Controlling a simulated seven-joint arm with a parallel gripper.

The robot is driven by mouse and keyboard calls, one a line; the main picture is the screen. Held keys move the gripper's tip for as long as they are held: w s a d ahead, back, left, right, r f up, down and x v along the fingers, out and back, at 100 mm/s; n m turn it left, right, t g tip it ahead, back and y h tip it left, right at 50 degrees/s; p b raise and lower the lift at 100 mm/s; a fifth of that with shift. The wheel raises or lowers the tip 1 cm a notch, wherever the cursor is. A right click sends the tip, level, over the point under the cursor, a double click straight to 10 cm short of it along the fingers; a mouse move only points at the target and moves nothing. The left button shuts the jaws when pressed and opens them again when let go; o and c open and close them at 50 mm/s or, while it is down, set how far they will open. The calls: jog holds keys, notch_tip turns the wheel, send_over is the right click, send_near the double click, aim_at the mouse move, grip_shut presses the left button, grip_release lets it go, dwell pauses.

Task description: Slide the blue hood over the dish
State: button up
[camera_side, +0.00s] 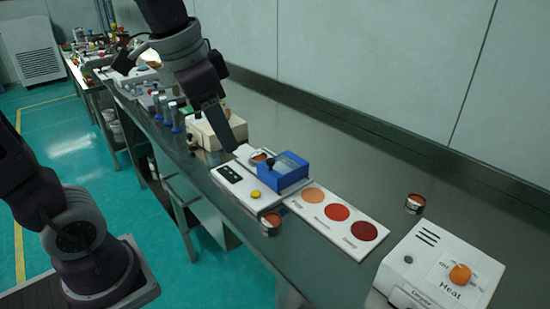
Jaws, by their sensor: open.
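The blue hood (283,170) is a box-like cover with a clear or grey top. It sits on the right part of a white device (243,189) on the steel bench. A small round dish (260,157) with reddish contents shows on the device, just left of and behind the hood. The hood is beside the dish and does not cover it, as far as this view shows. My gripper (237,147) is open and points down, left of the dish and above the device's back left corner. Its fingers overlap in this view, and I see nothing between them.
A small dish (270,223) stands at the device's front, another (415,203) farther right. A white card (326,233) with three coloured circles lies right of the device. A white heater (408,270) with an orange knob stands front right. A beige box (204,135) stands left.

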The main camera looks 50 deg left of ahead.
jog(key=w+a+f+m+g, duration=0.1)
jog(key=w+a+m, duration=0.15)
jog(key=w, duration=0.45)
jog(key=m+g, duration=0.3)
jog(key=m, duration=0.1)
send_over(271, 160)
jog(key=shift+n, duration=0.25)
notch_tip(271, 160, down, 11)
jog(key=shift+a+f, duration=0.1)
jog(key=shift+f, duration=0.1)
notch_tip(271, 160, down, 7)
jog(key=shift+r, duration=0.15)
grip_shut()
jog(key=shift+r, duration=0.1)
